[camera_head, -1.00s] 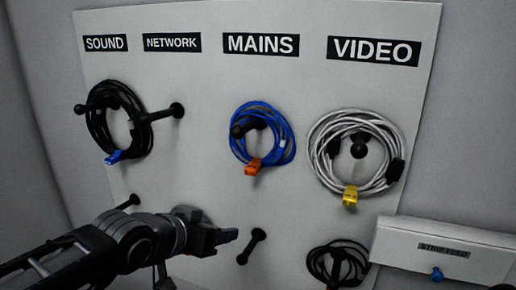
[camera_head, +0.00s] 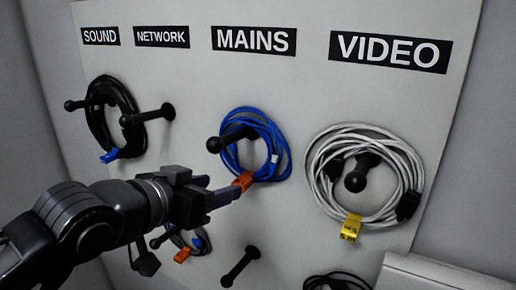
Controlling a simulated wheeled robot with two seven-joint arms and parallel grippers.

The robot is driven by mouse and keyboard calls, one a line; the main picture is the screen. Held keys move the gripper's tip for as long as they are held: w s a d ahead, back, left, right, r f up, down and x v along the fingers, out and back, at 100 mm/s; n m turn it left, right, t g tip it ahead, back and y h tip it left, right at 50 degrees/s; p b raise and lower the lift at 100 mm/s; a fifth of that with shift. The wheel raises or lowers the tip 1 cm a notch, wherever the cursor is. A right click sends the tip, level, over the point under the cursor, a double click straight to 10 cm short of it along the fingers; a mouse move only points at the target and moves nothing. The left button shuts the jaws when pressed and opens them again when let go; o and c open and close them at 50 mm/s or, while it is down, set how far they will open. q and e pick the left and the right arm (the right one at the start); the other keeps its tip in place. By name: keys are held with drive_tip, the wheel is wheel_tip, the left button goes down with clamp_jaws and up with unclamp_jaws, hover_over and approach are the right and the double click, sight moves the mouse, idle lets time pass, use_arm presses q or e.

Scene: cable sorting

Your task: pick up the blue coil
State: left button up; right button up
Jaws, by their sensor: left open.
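The blue coil (camera_head: 276,150) hangs on a black peg (camera_head: 232,138) under the MAINS label (camera_head: 254,39). An orange tag (camera_head: 243,180) sits at its lower left. My left gripper (camera_head: 225,190) reaches in from the left, just below and left of the coil, with its fingertips close to the orange tag. It is open, with nothing seen between its fingers. I cannot tell whether a fingertip touches the tag. My right gripper is not in view.
A black coil (camera_head: 98,125) with a blue tag hangs under SOUND, and a white coil (camera_head: 325,190) with a yellow tag under VIDEO. Pegs stick out of the board, one bare (camera_head: 240,266) below the blue coil. A smaller coil with an orange tag (camera_head: 183,255) hangs below my gripper.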

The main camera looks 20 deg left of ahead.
sight(239, 183)
use_arm(q)
drive_tip(key=shift+s+a, duration=0.1)
drive_tip(key=x, duration=0.2)
drive_tip(key=shift+w+f, duration=0.1)
drive_tip(key=shift+w, duration=0.25)
drive_tip(key=shift+p, duration=0.3)
drive_tip(key=shift+w+f+p, duration=0.15)
drive_tip(key=shift+w+p, duration=0.15)
drive_tip(key=shift+w, duration=0.15)
drive_tip(key=p+x, duration=0.1)
drive_tip(key=x, duration=0.3)
drive_tip(key=shift+w+d+f, duration=0.1)
drive_tip(key=shift+d, duration=0.15)
clamp_jaws()
